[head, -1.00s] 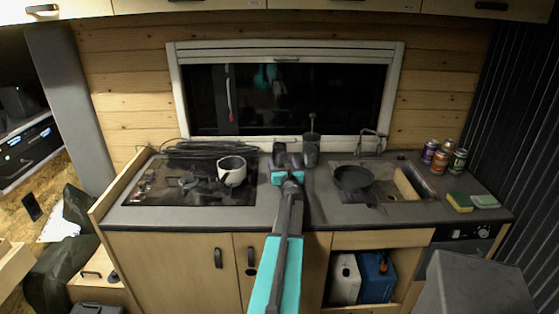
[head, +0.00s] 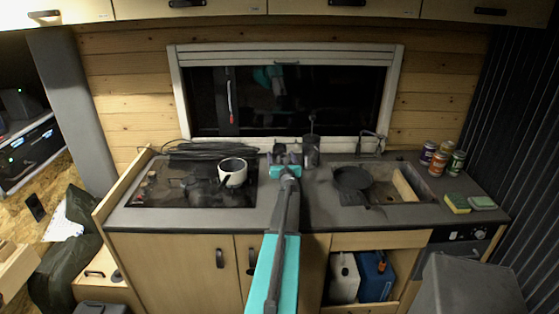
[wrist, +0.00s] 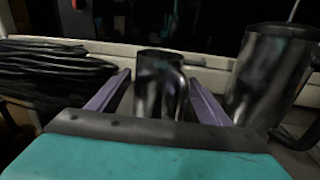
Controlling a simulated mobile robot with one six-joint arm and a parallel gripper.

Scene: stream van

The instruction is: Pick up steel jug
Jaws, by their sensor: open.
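A shiny steel jug (wrist: 158,82) stands upright in the middle of the wrist view, its handle on the right side. In the head view it is mostly hidden behind my gripper (head: 285,157). My gripper is open, and in the wrist view its two purple fingers (wrist: 155,98) reach out on either side of the jug. The jug's lower part is hidden by the gripper body, and I cannot tell whether the fingers touch it.
A larger metallic container (wrist: 268,75) with a utensil stands close on the right; it also shows in the head view (head: 311,150). Black cables (wrist: 50,70) lie to the left.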

